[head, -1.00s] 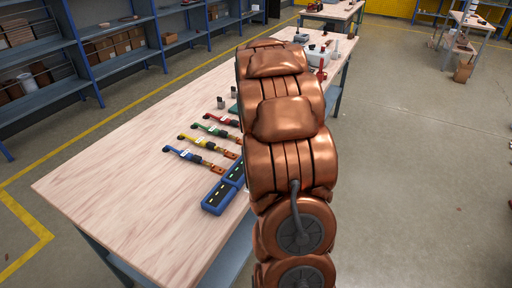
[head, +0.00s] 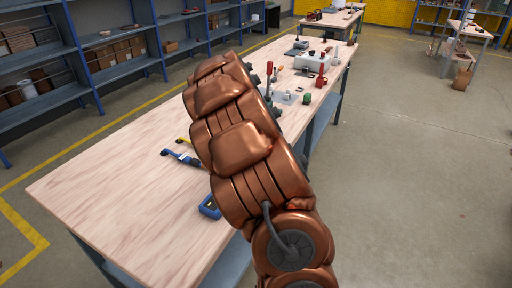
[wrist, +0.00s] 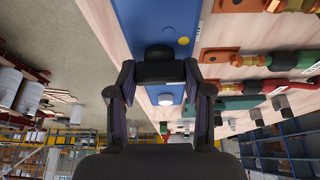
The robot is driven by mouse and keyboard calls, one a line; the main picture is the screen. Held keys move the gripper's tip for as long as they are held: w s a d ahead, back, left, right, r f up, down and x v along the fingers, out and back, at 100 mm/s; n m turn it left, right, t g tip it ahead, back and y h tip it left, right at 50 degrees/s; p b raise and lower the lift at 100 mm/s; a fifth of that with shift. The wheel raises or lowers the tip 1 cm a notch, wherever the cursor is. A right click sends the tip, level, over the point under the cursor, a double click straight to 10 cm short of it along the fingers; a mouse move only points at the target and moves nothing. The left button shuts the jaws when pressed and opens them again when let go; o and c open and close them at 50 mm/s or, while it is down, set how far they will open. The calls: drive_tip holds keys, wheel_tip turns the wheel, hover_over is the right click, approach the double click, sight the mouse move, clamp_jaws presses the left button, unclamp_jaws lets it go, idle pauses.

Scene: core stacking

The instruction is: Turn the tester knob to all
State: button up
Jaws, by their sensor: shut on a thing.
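The blue tester (wrist: 205,12) lies on the wooden table and fills the upper middle of the wrist view. A black knob (wrist: 158,50) stands on its face, with a yellow dot and a white round part nearby. My gripper (wrist: 161,72) is over the tester, its dark fingers closed in at the knob. The fingertips hide part of the knob, and I cannot read its setting. In the head view only a near corner of the tester (head: 209,207) shows beside my copper arm, which hides the gripper.
In the head view the near left of the table (head: 110,190) is clear. A red tool (head: 321,77) stands farther back.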

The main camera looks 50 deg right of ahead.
idle(0.4)
drive_tip(key=o, duration=1.2)
drive_tip(key=shift+c, duration=0.2)
drive_tip(key=shift+r, duration=0.1)
drive_tip(key=v, duration=1.2)
